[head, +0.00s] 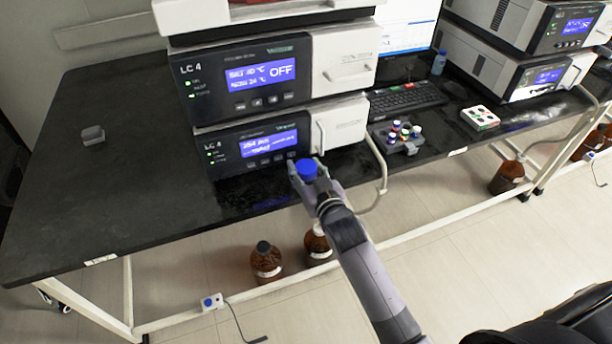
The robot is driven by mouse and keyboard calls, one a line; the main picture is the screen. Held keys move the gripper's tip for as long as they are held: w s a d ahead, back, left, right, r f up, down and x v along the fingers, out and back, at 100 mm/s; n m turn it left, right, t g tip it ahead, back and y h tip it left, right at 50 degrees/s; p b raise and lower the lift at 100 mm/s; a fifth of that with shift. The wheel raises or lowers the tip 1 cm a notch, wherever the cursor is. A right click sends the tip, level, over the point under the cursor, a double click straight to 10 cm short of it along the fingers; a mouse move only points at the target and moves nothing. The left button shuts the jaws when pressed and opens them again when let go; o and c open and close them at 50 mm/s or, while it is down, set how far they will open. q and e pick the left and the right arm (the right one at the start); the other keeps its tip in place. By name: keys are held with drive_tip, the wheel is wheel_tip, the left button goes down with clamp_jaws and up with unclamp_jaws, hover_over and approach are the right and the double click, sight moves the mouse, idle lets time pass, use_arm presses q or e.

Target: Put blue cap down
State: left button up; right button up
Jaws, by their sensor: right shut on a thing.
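The blue cap (307,169) is between the fingers of my right gripper (306,175), in the middle of the head view. The gripper is shut on it, near the front edge of the black bench (130,190), in front of the lower LC 4 unit (250,145). I cannot tell whether the cap touches the bench top. My left gripper is not in view.
A rack with several small capped vials (400,145) sits right of the LC 4 stack, by a keyboard (405,100). A small grey block (92,135) lies on the left. Brown bottles (266,262) stand on the floor below.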

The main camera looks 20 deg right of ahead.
wheel_tip(320, 180, down, 2)
drive_tip(key=shift+f, duration=0.1)
